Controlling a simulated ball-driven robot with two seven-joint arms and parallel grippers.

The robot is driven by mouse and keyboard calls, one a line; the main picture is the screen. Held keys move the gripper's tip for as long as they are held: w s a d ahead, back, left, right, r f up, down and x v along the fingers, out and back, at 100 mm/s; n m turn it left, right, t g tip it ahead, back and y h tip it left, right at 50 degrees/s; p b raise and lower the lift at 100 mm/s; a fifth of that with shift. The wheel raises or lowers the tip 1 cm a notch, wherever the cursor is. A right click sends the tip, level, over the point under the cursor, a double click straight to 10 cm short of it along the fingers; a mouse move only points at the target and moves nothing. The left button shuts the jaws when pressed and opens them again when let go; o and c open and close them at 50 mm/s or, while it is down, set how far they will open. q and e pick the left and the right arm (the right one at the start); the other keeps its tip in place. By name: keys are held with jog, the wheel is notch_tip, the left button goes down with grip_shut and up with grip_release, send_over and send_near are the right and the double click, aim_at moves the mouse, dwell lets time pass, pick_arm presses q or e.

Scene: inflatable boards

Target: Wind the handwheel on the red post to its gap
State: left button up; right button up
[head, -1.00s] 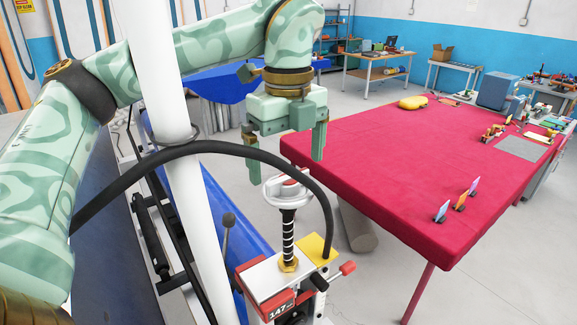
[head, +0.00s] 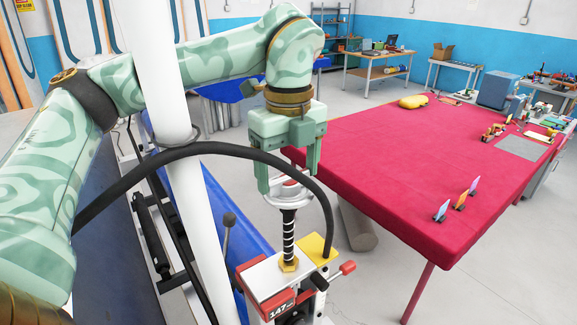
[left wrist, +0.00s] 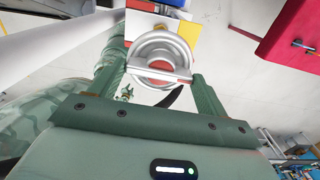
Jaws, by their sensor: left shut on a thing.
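The handwheel (head: 290,197), a pale ring with a red centre, sits on top of a black-and-white banded stem (head: 288,238). The stem rises from a brass nut on a white-topped post with red corners (head: 252,268). A front plate reads 147 (head: 281,309). My green left gripper (head: 286,186) points down over the wheel and is shut on it, one finger on each side. My right gripper is not in view.
A black hose (head: 215,149) arches in front of my left arm to the yellow plate (head: 317,247). A white pole (head: 170,110) stands to the left. A red lever knob (head: 347,267) sticks out at right. A red-covered table (head: 390,170) fills the right.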

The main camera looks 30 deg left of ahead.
pick_arm(q)
jog(key=shift+r, duration=0.1)
jog(key=m+p, duration=0.1)
jog(key=m, duration=0.2)
jog(key=shift+p, duration=0.35)
jog(key=m+p, duration=0.1)
jog(key=m, duration=0.3)
jog(key=shift+w+r+p, duration=0.1)
jog(key=shift+p, duration=0.25)
jog(key=m+p, duration=0.1)
jog(key=m, duration=0.2)
jog(key=shift+m, duration=0.3)
jog(key=m+p, duration=0.2)
jog(key=m, duration=0.1)
jog(key=m+p, duration=0.1)
jog(key=m, duration=0.3)
jog(key=shift+m+p, duration=0.5)
jog(key=shift+m, duration=1.1)
